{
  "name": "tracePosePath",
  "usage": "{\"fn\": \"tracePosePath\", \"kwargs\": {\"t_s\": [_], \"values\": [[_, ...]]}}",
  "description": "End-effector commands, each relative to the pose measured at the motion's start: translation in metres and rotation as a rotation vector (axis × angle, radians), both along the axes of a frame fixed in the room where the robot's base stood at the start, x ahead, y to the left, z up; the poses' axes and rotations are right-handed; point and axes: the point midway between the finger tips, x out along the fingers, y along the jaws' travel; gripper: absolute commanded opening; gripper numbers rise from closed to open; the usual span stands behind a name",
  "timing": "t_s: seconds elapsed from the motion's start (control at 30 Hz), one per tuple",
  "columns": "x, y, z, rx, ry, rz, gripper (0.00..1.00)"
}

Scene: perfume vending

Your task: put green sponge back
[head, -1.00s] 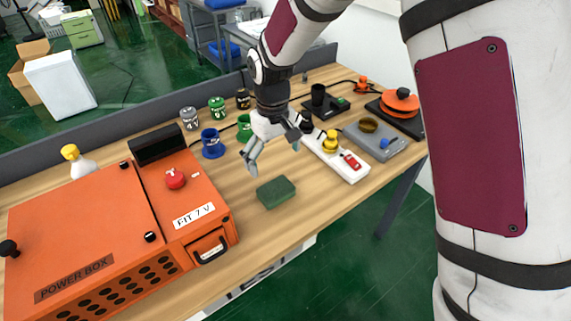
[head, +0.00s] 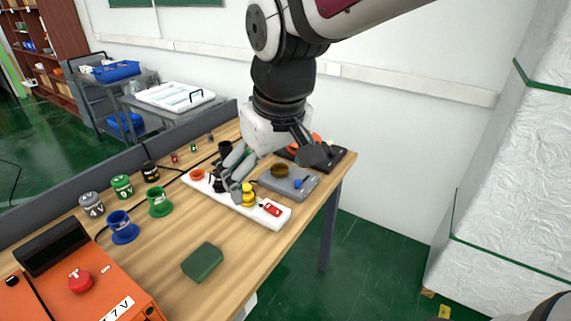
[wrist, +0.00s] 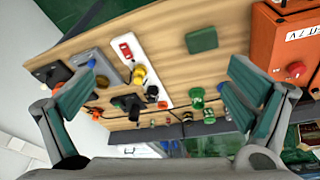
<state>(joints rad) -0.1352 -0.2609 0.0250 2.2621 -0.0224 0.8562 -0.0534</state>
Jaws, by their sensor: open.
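The green sponge (head: 203,262) lies flat on the wooden table, near its front edge, in the head view. It also shows in the wrist view (wrist: 201,39), at the upper middle, between the spread fingers and apart from them. My gripper (head: 275,165) is open and empty. In the head view it hangs over the far part of the table, above the white strip, behind and to the right of the sponge. Both fingers (wrist: 166,82) show in the wrist view with nothing between them in their grip.
The white strip (head: 272,221) carries a yellow piece (head: 248,196) and a red switch (head: 271,208). A grey box (head: 300,193) is behind it. Blue (head: 122,228) and green (head: 159,203) spools stand left. The orange power box (head: 115,285) is at lower left. Table around the sponge is clear.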

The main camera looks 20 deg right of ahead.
Motion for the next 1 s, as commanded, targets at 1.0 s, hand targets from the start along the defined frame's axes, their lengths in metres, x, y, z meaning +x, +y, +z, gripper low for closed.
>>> {"fn": "tracePosePath", "kwargs": {"t_s": [1.0], "values": [[-0.116, -0.051, 0.02, 0.056, -0.173, -0.216, 0.98]]}}
